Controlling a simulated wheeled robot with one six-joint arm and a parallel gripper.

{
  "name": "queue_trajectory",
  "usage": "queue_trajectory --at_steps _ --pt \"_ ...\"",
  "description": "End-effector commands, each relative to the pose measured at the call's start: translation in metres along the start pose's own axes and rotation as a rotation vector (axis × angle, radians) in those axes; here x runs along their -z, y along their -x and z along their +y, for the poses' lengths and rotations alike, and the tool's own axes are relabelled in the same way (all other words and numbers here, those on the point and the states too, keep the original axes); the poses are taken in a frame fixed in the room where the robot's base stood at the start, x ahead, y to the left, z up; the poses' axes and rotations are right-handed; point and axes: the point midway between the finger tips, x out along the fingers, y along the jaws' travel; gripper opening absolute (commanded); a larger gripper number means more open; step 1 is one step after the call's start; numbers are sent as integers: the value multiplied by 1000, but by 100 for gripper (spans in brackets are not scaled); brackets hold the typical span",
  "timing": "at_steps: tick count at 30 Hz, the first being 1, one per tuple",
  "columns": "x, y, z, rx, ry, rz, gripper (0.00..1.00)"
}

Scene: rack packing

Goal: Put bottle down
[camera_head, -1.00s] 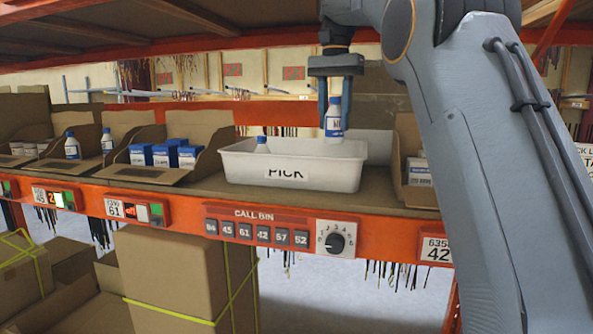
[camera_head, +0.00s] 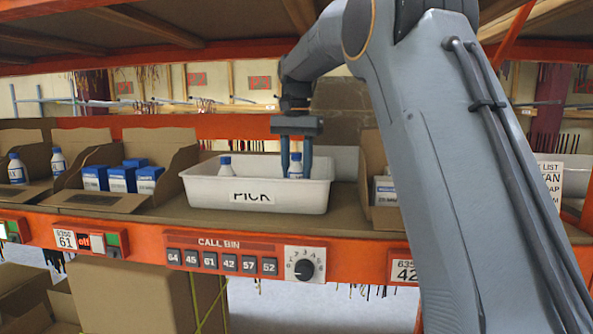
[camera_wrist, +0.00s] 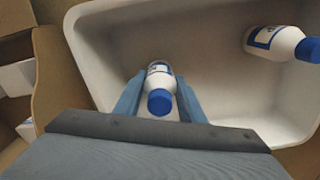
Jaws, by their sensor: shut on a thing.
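My gripper (camera_head: 296,160) is shut on a white bottle (camera_head: 295,167) with a blue cap. It holds the bottle upright inside the white PICK bin (camera_head: 200,190), toward the bin's right side in the head view. The bottle's lower part is hidden behind the bin's front wall. In the wrist view the held bottle (camera_wrist: 160,85) sits between the two fingers, and I cannot tell whether its base touches the bin floor. A second white bottle (camera_head: 225,168) with a blue cap is in the bin's left part; it also shows at upper right in the wrist view (camera_wrist: 280,42).
Cardboard boxes with blue-and-white cartons (camera_head: 120,178) and more bottles (camera_head: 17,170) stand left of the bin. Another carton box (camera_head: 372,165) is close on its right. An orange rail with a call panel (camera_head: 235,257) runs in front. Bin floor between the bottles is clear.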

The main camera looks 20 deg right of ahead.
Motion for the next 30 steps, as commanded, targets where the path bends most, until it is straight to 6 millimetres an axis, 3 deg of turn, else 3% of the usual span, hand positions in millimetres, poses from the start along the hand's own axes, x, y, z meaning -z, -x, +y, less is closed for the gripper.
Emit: queue_trajectory --at_steps 13,14,17,30 --pt "0 -9 0 0 0 0 12" --pt "0 -9 0 0 0 0 38" --pt "0 -9 0 0 0 0 55" --pt "1 1 -1 2 0 2 55"
